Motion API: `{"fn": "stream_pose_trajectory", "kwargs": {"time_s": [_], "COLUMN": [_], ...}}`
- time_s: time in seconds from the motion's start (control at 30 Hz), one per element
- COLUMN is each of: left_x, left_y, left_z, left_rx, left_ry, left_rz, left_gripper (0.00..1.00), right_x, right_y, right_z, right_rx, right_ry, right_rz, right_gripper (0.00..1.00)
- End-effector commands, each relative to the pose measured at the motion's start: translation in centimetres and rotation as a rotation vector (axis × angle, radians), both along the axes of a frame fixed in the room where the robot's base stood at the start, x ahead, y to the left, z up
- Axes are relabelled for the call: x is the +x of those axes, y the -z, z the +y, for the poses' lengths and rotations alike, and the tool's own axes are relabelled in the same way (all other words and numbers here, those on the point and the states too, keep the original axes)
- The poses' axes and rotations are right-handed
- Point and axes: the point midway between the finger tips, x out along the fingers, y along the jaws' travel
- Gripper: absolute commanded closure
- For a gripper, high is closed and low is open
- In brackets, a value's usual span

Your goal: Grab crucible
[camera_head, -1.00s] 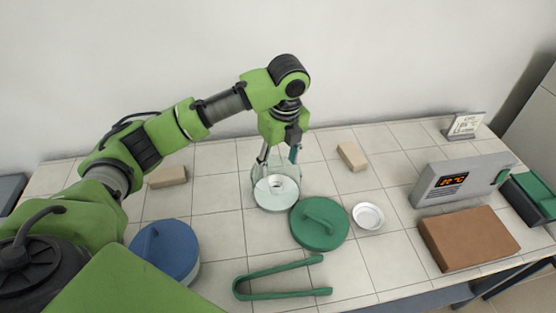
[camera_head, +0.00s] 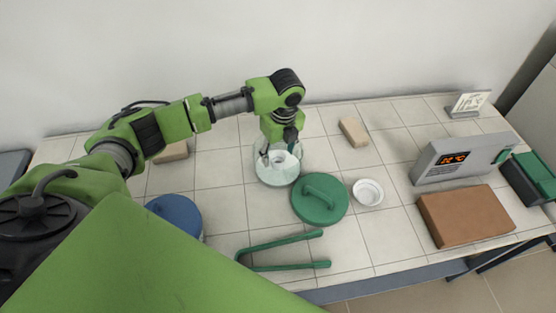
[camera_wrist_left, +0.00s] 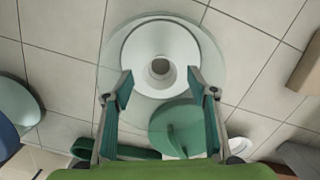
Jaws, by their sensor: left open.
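The small white crucible (camera_head: 280,159) stands on a white plate inside a clear round glass vessel (camera_head: 279,182). In the left wrist view the crucible (camera_wrist_left: 160,69) shows from above, its dark round opening toward the camera. My left gripper (camera_head: 278,147) is at the vessel's mouth, pointing down, and partly hides the crucible. In the left wrist view the left gripper (camera_wrist_left: 158,88) is open, with one teal-padded finger to each side of the crucible's line and a visible gap on both sides. My right gripper is not in view.
A green lid (camera_head: 320,199) and a small white dish (camera_head: 368,192) lie right of the vessel. Green tongs (camera_head: 285,267) lie in front, a blue lid (camera_head: 176,214) at left. A brown block (camera_head: 465,215) and display box (camera_head: 460,160) stand right.

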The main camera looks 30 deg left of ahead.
Motion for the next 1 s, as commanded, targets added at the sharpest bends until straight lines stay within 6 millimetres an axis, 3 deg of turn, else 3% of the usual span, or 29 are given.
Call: {"fn": "stream_pose_trajectory", "kwargs": {"time_s": [0.2, 0.47, 0.63, 1.0], "left_x": [0.3, 0.3, 0.3, 0.3], "left_y": [2.7, 3.1, 3.1, 2.9], "left_z": [0.3, 0.3, 0.3, 0.3], "left_rx": [0.000, -0.001, -0.001, 0.000], "left_ry": [-0.001, 0.000, 0.000, 0.000], "left_rz": [0.001, -0.001, -0.001, -0.001], "left_gripper": [0.47, 0.47, 0.87, 0.87], "right_x": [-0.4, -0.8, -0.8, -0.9], "right_y": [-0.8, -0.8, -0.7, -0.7], "right_z": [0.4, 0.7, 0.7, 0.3], "right_rx": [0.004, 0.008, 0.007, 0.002], "right_ry": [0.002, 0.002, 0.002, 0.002], "right_rz": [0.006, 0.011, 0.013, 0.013], "right_gripper": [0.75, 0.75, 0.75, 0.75]}}
